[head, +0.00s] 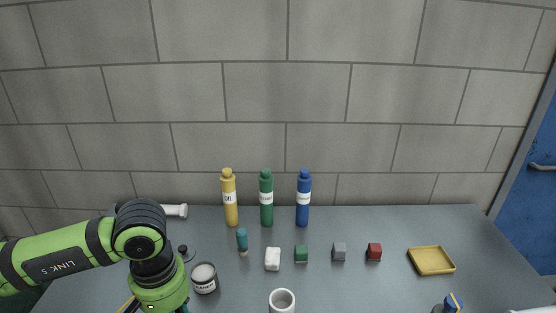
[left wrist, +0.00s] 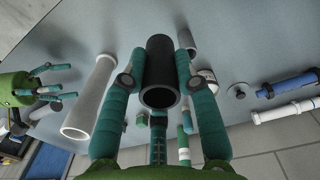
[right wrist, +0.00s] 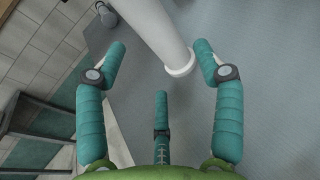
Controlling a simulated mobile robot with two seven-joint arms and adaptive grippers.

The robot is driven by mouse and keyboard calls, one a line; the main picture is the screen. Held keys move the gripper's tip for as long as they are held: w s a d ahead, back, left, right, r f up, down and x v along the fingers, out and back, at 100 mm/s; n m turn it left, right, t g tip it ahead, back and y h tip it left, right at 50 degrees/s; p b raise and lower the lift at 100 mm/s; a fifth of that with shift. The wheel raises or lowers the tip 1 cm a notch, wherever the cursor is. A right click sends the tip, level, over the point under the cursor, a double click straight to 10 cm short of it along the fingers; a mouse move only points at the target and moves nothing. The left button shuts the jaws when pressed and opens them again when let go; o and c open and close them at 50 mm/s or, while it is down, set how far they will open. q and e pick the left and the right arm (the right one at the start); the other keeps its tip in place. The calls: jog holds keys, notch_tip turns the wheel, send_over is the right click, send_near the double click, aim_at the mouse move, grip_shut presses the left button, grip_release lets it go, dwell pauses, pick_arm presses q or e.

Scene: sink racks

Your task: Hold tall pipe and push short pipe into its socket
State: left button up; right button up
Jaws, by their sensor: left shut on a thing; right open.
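A dark, hollow pipe (left wrist: 160,62) stands out in the left wrist view, its open end facing the camera. My left gripper (left wrist: 160,56) is shut around its sides. A pale pipe (left wrist: 90,96) with a rimmed end lies to the left of it in the picture, apart from it. My right gripper (left wrist: 68,82) is open on the far side of the pale pipe. In the right wrist view a pale pipe (right wrist: 152,28) with a white rim shows between my right fingertips (right wrist: 162,48), not gripped. Neither gripper's fingertips show in the head view.
Yellow (head: 230,203), green (head: 266,203) and blue (head: 303,203) bottles stand near the wall. Several small blocks, a jar (head: 204,279) and a pale cup-like cylinder (head: 282,302) stand in front. A yellow tray (head: 431,261) is at the right. A white pipe (head: 175,211) lies behind my left arm.

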pick_arm(q)
jog(key=shift+s+d+r, duration=0.25)
jog(key=shift+d, duration=0.25)
pick_arm(e)
jog(key=shift+w+a, duration=0.1)
jog(key=shift+a, duration=0.05)
pick_arm(q)
jog(key=shift+a+f+b, duration=0.2)
jog(key=shift+f+b, duration=0.15)
jog(key=shift+f, duration=0.15)
pick_arm(e)
jog(key=x, duration=0.6)
jog(key=shift+a+f, duration=0.15)
jog(key=shift+a, duration=0.1)
pick_arm(q)
jog(key=shift+d+f, duration=0.15)
jog(key=shift+f, duration=0.05)
pick_arm(e)
jog(key=shift+x, duration=0.95)
pick_arm(q)
jog(key=shift+b, duration=0.3)
pick_arm(e)
jog(key=shift+w+a, duration=0.2)
jog(key=shift+a, duration=0.05)
jog(key=c, duration=0.8)
jog(key=shift+o, duration=0.2)
